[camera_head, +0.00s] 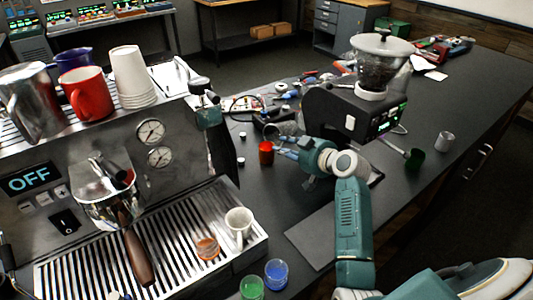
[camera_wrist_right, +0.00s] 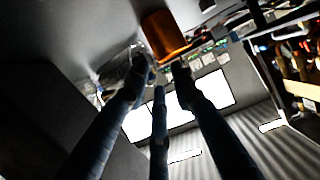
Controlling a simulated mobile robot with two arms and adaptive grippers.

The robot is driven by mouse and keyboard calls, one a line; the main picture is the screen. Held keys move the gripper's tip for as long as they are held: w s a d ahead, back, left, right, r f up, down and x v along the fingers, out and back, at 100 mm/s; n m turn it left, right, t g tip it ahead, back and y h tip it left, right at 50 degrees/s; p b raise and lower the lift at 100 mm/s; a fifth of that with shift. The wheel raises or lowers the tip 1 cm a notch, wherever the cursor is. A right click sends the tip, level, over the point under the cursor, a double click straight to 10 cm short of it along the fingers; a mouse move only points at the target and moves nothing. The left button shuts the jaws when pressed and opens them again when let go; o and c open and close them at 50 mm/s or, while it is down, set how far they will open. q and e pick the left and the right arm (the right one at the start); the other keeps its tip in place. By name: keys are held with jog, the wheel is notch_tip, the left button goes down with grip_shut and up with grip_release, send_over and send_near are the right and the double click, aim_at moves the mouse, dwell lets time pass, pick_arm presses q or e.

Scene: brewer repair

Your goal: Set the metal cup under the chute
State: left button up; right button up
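A small silver metal cup (camera_head: 445,141) stands on the counter at the right of the head view. The grinder (camera_head: 355,112) stands left of it, under a clear hopper; I cannot make out its chute clearly. My right gripper (camera_head: 283,139) reaches left in front of the grinder, near a red cup (camera_head: 266,153). In the right wrist view, the right gripper's fingers (camera_wrist_right: 163,76) are spread, with nothing visible between their tips. A shiny clear or metallic vessel (camera_wrist_right: 122,68) is beside the left finger, and an orange-red cup (camera_wrist_right: 164,36) is beyond the tips. My left gripper is out of view.
The espresso machine (camera_head: 120,180) fills the left, with cups and a metal pitcher (camera_head: 35,103) on top. A white cup (camera_head: 238,226) is on its drip tray. Green (camera_head: 252,288) and blue (camera_head: 276,273) cups stand in front. A dark green cup (camera_head: 415,158) is right of the grinder.

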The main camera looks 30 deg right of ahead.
aim_at(267, 153)
jog(key=p+x, duration=0.1)
jog(key=x, duration=0.4)
jog(key=shift+w, duration=0.1)
jog(key=shift+c, duration=0.4)
grip_shut()
